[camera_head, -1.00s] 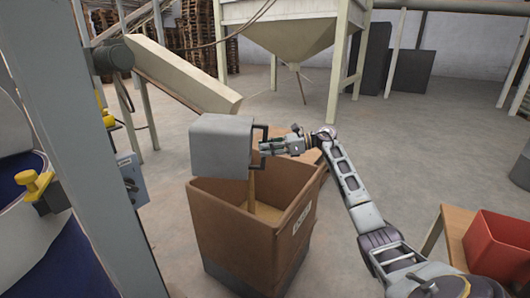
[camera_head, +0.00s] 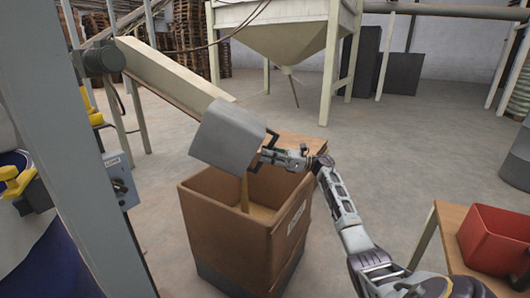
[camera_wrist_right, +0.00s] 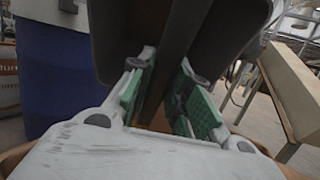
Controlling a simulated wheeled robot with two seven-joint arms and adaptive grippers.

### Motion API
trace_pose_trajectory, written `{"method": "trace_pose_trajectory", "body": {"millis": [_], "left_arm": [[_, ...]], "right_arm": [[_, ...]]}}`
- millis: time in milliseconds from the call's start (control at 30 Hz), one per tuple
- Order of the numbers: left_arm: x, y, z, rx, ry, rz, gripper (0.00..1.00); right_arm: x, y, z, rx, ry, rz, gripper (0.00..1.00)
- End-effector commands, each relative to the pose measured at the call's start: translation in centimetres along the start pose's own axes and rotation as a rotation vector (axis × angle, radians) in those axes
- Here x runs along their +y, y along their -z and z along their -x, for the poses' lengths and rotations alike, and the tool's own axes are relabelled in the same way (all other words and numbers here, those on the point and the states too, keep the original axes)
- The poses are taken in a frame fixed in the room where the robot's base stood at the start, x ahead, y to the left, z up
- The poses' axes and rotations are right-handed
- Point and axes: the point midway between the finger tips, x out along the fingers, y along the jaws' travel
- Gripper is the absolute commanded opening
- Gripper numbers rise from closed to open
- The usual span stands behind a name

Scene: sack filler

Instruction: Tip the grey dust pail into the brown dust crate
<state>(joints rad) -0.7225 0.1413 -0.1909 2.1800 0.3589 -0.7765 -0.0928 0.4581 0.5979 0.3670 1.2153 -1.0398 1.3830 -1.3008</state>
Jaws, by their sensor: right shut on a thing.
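The grey dust pail (camera_head: 227,138) hangs tilted above the brown dust crate (camera_head: 232,232) in the head view. My right gripper (camera_head: 268,150) is shut on the pail's handle at its right side. A tan stream of dust falls from the pail into the crate, where tan dust (camera_head: 258,211) shows inside. In the right wrist view the gripper's green-padded fingers (camera_wrist_right: 172,98) close around the handle, and the pail's dark body (camera_wrist_right: 235,30) fills the top. The inside of the pail is hidden in the head view. My left gripper is not in view.
A red bin (camera_head: 492,240) stands on a wooden table (camera_head: 447,222) at the right. A grey post (camera_head: 85,150) with a switch box (camera_head: 122,178) rises at the left. A sloping chute (camera_head: 172,75) and a hopper (camera_head: 285,42) stand behind. Floor right of the crate is clear.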

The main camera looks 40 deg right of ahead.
Motion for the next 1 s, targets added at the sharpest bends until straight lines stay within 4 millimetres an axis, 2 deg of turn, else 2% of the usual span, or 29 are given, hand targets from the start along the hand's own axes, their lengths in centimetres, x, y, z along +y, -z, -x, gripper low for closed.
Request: {"method": "trace_pose_trajectory", "body": {"millis": [400, 1000], "left_arm": [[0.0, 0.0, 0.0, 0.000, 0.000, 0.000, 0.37], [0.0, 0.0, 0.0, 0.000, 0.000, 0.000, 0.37]], "right_arm": [[0.0, 1.5, 1.3, -0.194, 0.000, 0.001, 0.00], [0.0, 1.7, 1.4, -0.219, 0.000, 0.002, 0.00]]}}
